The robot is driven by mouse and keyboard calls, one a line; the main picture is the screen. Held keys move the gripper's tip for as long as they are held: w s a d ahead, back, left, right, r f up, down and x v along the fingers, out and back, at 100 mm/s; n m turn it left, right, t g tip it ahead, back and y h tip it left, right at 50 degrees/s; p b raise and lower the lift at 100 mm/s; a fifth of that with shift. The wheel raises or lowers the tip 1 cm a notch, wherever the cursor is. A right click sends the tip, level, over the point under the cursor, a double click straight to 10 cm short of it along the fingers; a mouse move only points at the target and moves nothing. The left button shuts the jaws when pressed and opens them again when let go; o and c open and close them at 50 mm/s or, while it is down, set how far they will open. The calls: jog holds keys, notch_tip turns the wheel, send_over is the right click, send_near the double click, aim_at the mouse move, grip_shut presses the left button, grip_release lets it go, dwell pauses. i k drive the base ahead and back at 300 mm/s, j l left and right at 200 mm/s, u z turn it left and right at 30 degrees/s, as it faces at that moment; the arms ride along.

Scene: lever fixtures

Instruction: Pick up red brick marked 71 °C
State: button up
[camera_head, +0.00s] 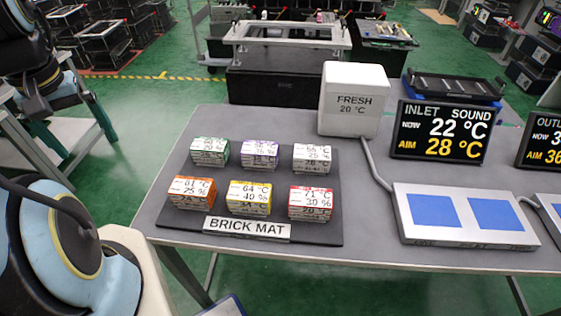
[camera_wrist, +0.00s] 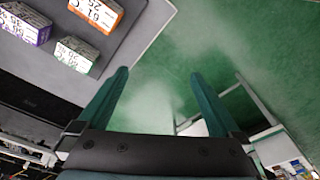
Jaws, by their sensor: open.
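The red brick (camera_head: 311,203) marked 71 °C and 30 % stands on the dark brick mat (camera_head: 262,183), at the front right of the bricks. The mat carries a "BRICK MAT" label at its front edge. My gripper (camera_wrist: 158,80) shows only in the wrist view. Its two fingers are wide apart with nothing between them, over green floor beyond the table edge. The red brick is not in the wrist view. In the head view part of my arm shows at the left, away from the mat.
Other bricks on the mat are orange (camera_head: 192,193), yellow (camera_head: 249,198), green (camera_head: 210,151), purple (camera_head: 259,154) and white (camera_head: 312,158). Right of the mat stand a "FRESH 20 °C" box (camera_head: 353,98), an inlet display (camera_head: 443,132) and a panel with blue pads (camera_head: 465,218).

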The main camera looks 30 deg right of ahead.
aim_at(311, 205)
jog(key=k+l+u, duration=0.1)
jog(key=k+l, duration=0.5)
jog(key=k+l+u, duration=0.1)
jog(key=k+l, duration=0.45)
jog(key=k, duration=0.25)
